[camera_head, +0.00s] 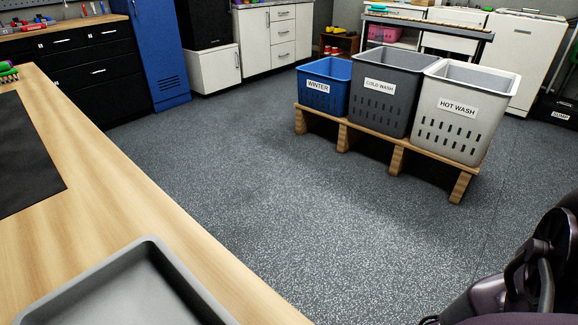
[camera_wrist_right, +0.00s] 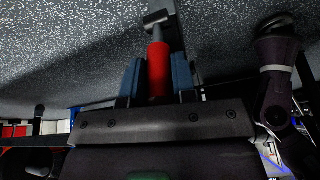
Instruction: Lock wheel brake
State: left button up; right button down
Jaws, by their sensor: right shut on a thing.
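In the right wrist view, a red cylindrical grip (camera_wrist_right: 158,62) stands between the two blue-grey fingers of my right gripper (camera_wrist_right: 157,82). The fingers are shut on it from both sides. A grey metal rod with a short crosspiece (camera_wrist_right: 157,17) extends from the grip's far end. This looks like the brake lever, but the wheel is not clearly visible. The lever does not show in the head view. My left gripper is in neither view.
A wooden workbench (camera_head: 110,155) with a grey tray (camera_head: 150,250) and black mat (camera_head: 25,150) fills the left. Blue, dark grey and white laundry bins (camera_head: 455,130) stand on a low wooden rack (camera_head: 400,150). The speckled floor (camera_head: 270,200) between is clear.

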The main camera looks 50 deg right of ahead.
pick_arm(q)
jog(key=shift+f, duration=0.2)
pick_arm(e)
jog(key=shift+s+d+f+b, duration=0.1)
jog(key=shift+d+f+b, duration=0.05)
jog(key=shift+b, duration=0.15)
jog(key=shift+s+d+f+y+b, duration=0.1)
jog(key=shift+d+f+y+b, duration=0.2)
jog(key=shift+y+b, duration=0.5)
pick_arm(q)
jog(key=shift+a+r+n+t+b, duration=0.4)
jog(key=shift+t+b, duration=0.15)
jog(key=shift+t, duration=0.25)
pick_arm(e)
jog(key=shift+w+d+f+y, duration=0.15)
jog(key=shift+d+f+y, duration=0.15)
jog(key=shift+d+y, duration=0.65)
jog(key=shift+w+d+f+y, duration=0.2)
jog(key=shift+d+y, duration=0.3)
jog(key=shift+y, duration=0.85)
jog(key=shift+s+d+f+y, duration=0.1)
jog(key=shift+d+f+y, duration=0.15)
jog(key=shift+y, duration=0.15)
jog(key=c, duration=0.9)
grip_release()
